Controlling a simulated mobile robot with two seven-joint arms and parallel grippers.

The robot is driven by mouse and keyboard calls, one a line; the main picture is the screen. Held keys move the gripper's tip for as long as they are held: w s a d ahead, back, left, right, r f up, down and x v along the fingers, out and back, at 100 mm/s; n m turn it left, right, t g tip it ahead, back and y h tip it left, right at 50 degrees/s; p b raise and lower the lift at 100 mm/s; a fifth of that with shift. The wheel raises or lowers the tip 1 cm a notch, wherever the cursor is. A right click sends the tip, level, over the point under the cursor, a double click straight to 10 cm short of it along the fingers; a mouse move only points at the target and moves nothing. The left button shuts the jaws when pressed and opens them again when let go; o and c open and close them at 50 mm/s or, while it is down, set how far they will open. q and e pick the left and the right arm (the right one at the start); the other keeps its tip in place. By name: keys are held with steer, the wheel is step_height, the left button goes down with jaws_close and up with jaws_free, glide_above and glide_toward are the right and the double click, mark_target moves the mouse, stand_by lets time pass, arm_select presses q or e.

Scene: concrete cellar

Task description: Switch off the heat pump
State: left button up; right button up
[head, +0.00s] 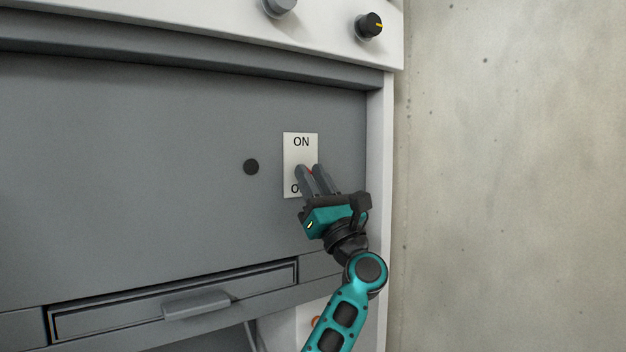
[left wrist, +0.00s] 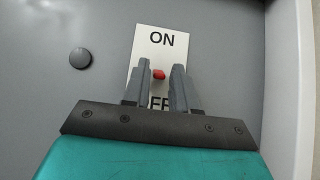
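The heat pump's grey front panel (head: 150,150) carries a white switch plate (head: 300,143) marked ON at the top. The lower marking is partly hidden behind my left gripper's fingers. A small red switch lever (left wrist: 159,75) shows in the left wrist view, between the fingertips and below the word ON. My left gripper (head: 308,170) is at the plate, its fingers apart on either side of the lever. In the left wrist view (left wrist: 162,72) a gap shows between the fingers and no clear grip on the lever. My right gripper is not in view.
A round black button (head: 251,167) is left of the plate. A drawer (head: 180,300) with a handle is below. A concrete wall (head: 510,180) stands at the right.

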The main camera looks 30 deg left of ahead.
arm_select(q)
steer(key=shift+o, duration=1.1)
steer(key=v, duration=1.3)
